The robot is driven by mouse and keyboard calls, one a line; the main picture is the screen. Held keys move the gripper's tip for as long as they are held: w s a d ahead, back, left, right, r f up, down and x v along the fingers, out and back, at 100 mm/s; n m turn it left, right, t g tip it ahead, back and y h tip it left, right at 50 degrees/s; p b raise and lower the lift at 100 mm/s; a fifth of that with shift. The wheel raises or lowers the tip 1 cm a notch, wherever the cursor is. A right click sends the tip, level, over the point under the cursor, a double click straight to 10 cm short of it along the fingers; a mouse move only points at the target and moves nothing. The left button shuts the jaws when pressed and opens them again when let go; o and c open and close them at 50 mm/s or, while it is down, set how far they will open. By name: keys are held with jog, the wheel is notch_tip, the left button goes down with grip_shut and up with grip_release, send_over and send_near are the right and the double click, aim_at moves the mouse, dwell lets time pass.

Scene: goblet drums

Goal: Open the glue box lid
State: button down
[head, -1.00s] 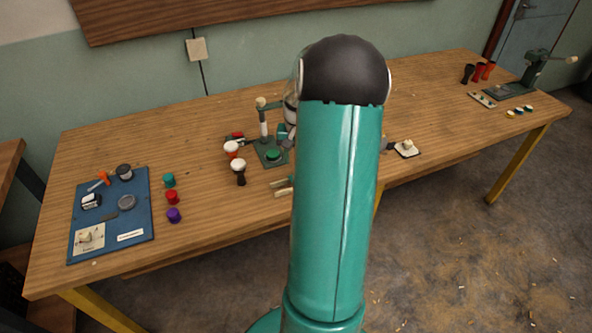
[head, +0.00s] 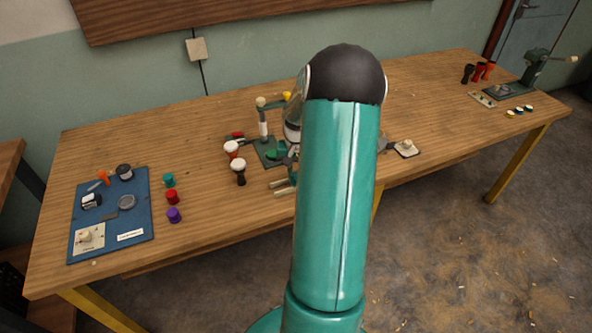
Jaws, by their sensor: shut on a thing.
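My gripper (head: 288,156) shows only in part, low at the left edge of my teal arm, beside the green stand (head: 264,126). It is shut on a green round piece (head: 272,155) at the stand's base; the contact is small and partly hidden. I cannot tell whether this piece is the glue box lid. No box is clearly marked as the glue box. A cream square piece with a knob (head: 88,237) sits on the blue board, and a similar one (head: 406,147) lies right of my arm.
The wooden table (head: 120,150) carries a blue board (head: 137,212) with small tools. Teal, red and purple caps (head: 173,197) stand beside it. Two white-topped goblet drums (head: 238,167) stand close left of my gripper. A second green stand (head: 535,66) is far right.

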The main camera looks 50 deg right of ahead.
jog(key=shift+w+a, duration=0.55)
jog(key=shift+a, duration=0.35)
jog(key=shift+w+a, duration=0.5)
jog(key=shift+a, duration=0.35)
jog(key=shift+w+a, duration=0.55)
jog(key=shift+a, duration=0.35)
jog(key=c, duration=1.3)
grip_release()
notch_tip(320, 180, up, 14)
jog(key=shift+s+d+f, duration=0.1)
